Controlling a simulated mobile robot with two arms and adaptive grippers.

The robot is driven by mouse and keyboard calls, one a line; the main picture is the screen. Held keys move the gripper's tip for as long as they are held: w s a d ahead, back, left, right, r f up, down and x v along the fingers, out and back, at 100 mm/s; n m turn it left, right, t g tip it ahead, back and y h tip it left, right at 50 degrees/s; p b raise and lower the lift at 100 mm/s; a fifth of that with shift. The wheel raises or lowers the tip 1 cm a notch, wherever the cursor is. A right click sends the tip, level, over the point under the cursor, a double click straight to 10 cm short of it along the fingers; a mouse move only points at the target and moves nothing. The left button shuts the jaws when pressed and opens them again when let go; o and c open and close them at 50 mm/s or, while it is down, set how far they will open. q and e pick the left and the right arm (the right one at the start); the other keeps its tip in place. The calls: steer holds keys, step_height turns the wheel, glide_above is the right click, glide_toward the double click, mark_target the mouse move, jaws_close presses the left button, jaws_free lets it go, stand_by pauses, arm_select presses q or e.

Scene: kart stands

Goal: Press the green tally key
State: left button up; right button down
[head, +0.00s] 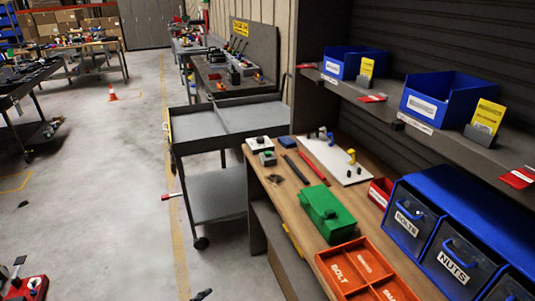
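I cannot clearly make out a green tally key in the head view. A green box (326,214) with small dark parts on top sits on the wooden bench (290,197). Two small pale boxes with dark tops, a farther one (257,144) and a nearer one (268,158), stand at the bench's far left end. They are too small to tell whether either bears a green key. Neither of my grippers can be made out in this view.
An orange divided tray (366,268) and blue-framed drawers (409,220) labelled BOLTS and NUTS fill the near bench. A white board (335,159) lies farther back. A shelf (400,110) with blue bins overhangs. A grey cart (215,190) stands left; the floor aisle is mostly clear.

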arm_select(q)
steer(key=s+a+f+n+g+y, duration=0.2)
steer(key=s+a+f+n+y, duration=0.15)
steer(key=s+f, duration=0.7)
steer(key=s+a+f+n+g+y, duration=0.3)
steer(key=s+a+f+n, duration=0.15)
steer(key=s+f, duration=0.6)
steer(key=s+f+n+g, duration=0.2)
steer(key=s+f, duration=0.3)
steer(key=s, duration=0.7)
steer(key=s+d+f+n+g+y, duration=0.1)
steer(key=s+f+n+g, duration=0.2)
steer(key=s, duration=0.9)
step_height(320, 180, down, 2)
steer(key=shift+d+f+g, duration=0.15)
steer(key=shift+d+g, duration=0.15)
steer(key=shift+g, duration=0.6)
